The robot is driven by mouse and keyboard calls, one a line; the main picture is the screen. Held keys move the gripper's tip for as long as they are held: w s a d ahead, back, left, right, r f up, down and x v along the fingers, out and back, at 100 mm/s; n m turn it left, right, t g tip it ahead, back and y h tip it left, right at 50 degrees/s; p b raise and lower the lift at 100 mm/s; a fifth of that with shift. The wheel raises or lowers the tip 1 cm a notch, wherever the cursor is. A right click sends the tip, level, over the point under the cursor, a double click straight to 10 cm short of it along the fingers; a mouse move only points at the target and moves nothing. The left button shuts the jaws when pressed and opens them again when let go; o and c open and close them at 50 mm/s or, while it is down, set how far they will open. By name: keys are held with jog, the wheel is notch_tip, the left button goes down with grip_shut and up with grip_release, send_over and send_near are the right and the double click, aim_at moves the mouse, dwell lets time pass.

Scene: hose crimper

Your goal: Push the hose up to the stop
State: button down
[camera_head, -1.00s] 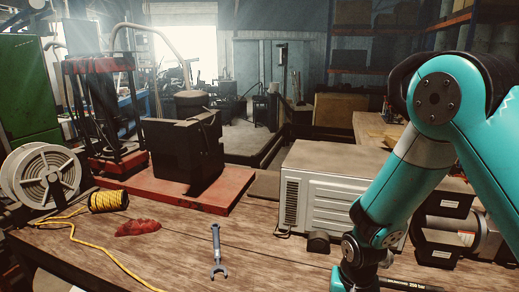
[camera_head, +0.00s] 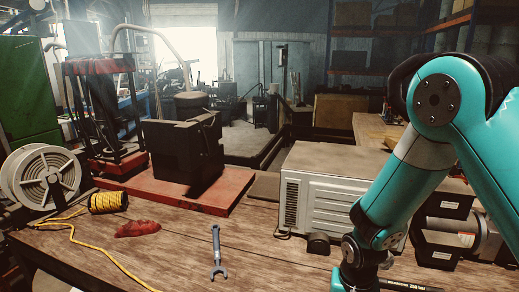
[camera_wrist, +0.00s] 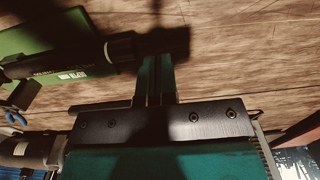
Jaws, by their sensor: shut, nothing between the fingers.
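The black hose (camera_head: 410,286), with white lettering, shows at the bottom edge of the head view, right of my wrist. In the wrist view the hose (camera_wrist: 62,66) comes in from the left and ends in a thicker black sleeve (camera_wrist: 121,47). My gripper (camera_wrist: 155,62) is shut and empty, its teal fingers just right of the sleeve. Shadow hides whether they touch it. In the head view my fingers are below the frame. I cannot make out the stop in either view.
A black machine with a grey cylinder (camera_head: 455,232) stands at the right, partly behind my arm. A grey metal box (camera_head: 330,200) stands left of it. A wrench (camera_head: 217,252), a red cloth (camera_head: 138,229) and a yellow rope spool (camera_head: 108,202) lie on the wooden bench.

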jog(key=shift+f, duration=0.2)
dwell(0.4)
jog(key=shift+f+b, duration=1.2)
jog(key=shift+f, duration=0.2)
jog(key=shift+d, duration=0.1)
jog(key=shift+s+d, duration=0.5)
jog(key=shift+d, duration=0.95)
jog(key=shift+s+d, duration=0.45)
jog(key=shift+d, duration=0.95)
jog(key=shift+s+d, duration=0.5)
jog(key=shift+d, duration=0.95)
jog(key=shift+a, duration=0.25)
jog(key=shift+w+a, duration=0.15)
jog(key=shift+a, duration=0.15)
jog(key=shift+r+p, duration=3.35)
jog(key=shift+r, duration=0.75)
